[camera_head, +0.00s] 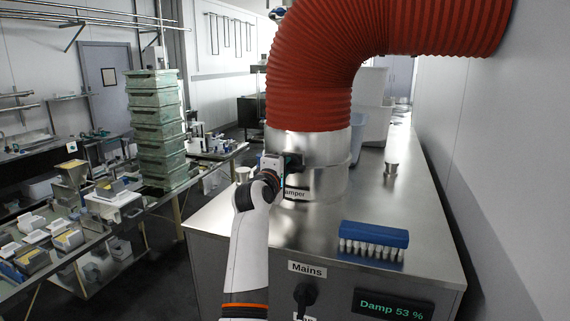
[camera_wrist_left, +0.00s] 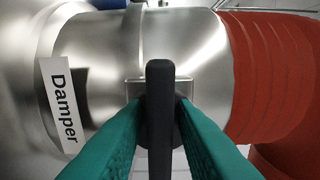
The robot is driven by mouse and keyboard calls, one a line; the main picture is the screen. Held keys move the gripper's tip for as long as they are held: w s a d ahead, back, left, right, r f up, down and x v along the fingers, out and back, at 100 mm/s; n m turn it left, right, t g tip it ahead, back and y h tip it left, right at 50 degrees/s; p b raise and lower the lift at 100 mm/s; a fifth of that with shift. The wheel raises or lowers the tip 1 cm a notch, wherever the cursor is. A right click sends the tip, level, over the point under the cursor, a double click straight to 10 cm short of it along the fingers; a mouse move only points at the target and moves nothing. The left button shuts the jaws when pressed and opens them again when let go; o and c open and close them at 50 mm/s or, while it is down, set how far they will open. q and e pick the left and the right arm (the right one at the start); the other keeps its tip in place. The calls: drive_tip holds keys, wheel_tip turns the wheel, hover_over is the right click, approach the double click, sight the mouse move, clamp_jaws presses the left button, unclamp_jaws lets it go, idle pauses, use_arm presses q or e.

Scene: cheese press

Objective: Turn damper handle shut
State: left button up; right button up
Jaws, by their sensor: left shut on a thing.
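The damper handle (camera_wrist_left: 161,110) is a dark bar on the side of a shiny metal duct collar (camera_head: 324,146). In the left wrist view it stands upright between the two green fingers of my left gripper (camera_wrist_left: 160,130), which is shut on it. In the head view my left gripper (camera_head: 285,163) is at the left side of the collar and mostly covers the handle. A "Damper" label (camera_wrist_left: 63,104) is on the collar beside it. A display (camera_head: 393,305) on the cabinet front reads "Damp 53 %". My right gripper is in neither view.
A thick red hose (camera_head: 315,70) rises from the collar and bends right. A blue brush (camera_head: 374,236) and a small metal cup (camera_head: 391,169) are on the steel cabinet top (camera_head: 240,222). A "Mains" knob (camera_head: 305,293) is on its front. Stacked green crates (camera_head: 157,130) stand left.

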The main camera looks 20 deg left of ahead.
use_arm(q)
drive_tip(key=shift+f+n, duration=0.15)
drive_tip(key=shift+n, duration=0.15)
drive_tip(key=o, duration=0.6)
drive_tip(key=shift+o, duration=0.6)
drive_tip(key=shift+a, duration=0.1)
drive_tip(key=shift+s, duration=0.1)
drive_tip(key=s+b, duration=0.5)
drive_tip(key=s, duration=0.7)
drive_tip(key=shift+a+b, duration=0.2)
drive_tip(key=shift+b, duration=0.2)
